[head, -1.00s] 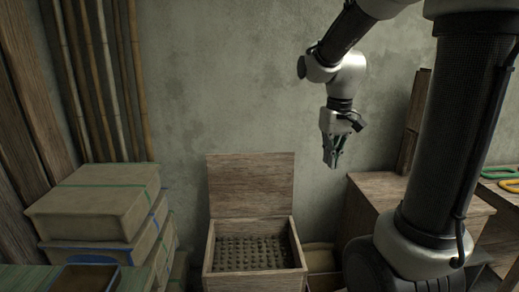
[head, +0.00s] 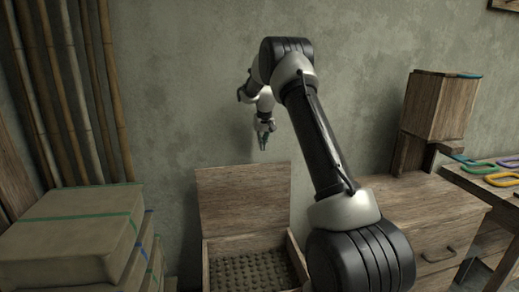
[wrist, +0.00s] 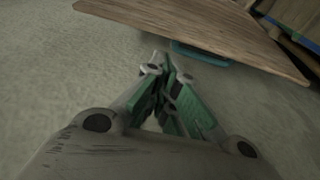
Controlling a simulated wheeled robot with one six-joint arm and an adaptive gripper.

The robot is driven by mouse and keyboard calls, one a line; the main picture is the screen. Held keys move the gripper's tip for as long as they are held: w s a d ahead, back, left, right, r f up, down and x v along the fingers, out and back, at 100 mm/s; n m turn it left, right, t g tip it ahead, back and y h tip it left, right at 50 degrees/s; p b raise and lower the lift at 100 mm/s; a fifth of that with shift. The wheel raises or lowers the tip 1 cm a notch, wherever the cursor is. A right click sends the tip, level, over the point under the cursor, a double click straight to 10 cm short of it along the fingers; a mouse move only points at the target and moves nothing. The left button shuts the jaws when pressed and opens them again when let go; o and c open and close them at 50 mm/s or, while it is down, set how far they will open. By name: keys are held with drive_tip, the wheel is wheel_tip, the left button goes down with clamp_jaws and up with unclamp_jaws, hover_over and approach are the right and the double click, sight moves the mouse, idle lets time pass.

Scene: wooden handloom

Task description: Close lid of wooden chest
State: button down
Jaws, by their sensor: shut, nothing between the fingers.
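The wooden chest (head: 297,262) stands open against the wall, its right side partly hidden by my arm. Its lid (head: 243,198) is raised upright behind the box. The inside shows a dark, bumpy bottom. My gripper (head: 263,143) points down above the lid's top edge, near the wall, shut and empty. In the wrist view my gripper (wrist: 165,68) has its green fingers together, below a wooden panel (wrist: 205,25) that seems to be the lid. A small teal piece (wrist: 200,53) shows at that panel's edge; I cannot tell what it is.
Stacked boxes (head: 70,235) stand left of the chest, with bamboo poles (head: 75,90) behind them. A wooden cabinet (head: 425,215) with a drawer is at right. A table with coloured loops (head: 490,175) is at far right.

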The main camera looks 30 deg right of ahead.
drive_tip(key=x, duration=0.8)
drive_tip(key=shift+a+f, duration=0.1)
